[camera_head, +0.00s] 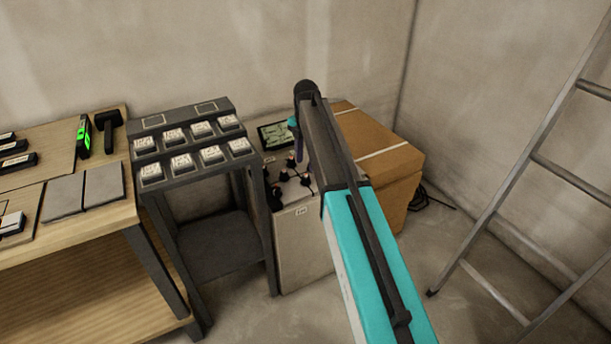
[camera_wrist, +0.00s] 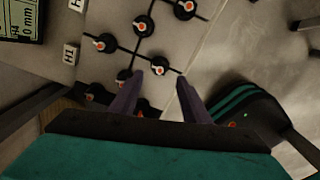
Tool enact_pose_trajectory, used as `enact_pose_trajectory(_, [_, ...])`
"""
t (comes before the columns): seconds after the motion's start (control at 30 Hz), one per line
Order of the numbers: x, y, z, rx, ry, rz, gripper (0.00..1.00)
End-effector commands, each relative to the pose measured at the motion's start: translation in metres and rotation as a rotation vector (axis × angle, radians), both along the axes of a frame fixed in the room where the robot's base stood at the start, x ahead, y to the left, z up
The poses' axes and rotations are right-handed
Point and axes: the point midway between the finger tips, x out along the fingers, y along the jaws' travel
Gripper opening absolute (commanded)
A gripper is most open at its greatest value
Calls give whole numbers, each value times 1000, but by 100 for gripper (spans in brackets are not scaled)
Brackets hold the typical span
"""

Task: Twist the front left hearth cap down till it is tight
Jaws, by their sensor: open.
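One cap (camera_wrist: 125,77) shows beside the left fingertip, partly covered by that finger. Another cap (camera_wrist: 147,108) shows between the fingers, cut off by the gripper body. A third cap (camera_wrist: 144,26) stands clear beyond the fingertips. I cannot tell which one is the front left hearth cap. In the head view my arm hides part of the tile stand (camera_head: 303,246) and most of the gripper.
A green display (camera_head: 275,134) stands behind the caps. A dark rack (camera_head: 222,257) with labelled blocks is on the left, then a wooden bench (camera_head: 100,228). A cardboard box (camera_head: 388,150) is behind my arm and a ladder (camera_head: 500,203) leans at right.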

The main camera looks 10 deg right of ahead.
Motion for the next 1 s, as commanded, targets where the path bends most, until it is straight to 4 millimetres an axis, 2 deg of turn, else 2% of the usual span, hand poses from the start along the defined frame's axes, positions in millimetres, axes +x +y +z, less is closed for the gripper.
enact_pose_trajectory(0.2, [-1,0,-34,0,1,0,43])
enact_pose_trajectory(0.43, [0,1,-59,-1,1,1,43])
enact_pose_trajectory(0.6, [0,1,-66,0,0,1,43])
enact_pose_trajectory(0.9, [0,1,-67,0,0,1,43])
enact_pose_trajectory(1.0, [0,1,-67,0,0,2,28])
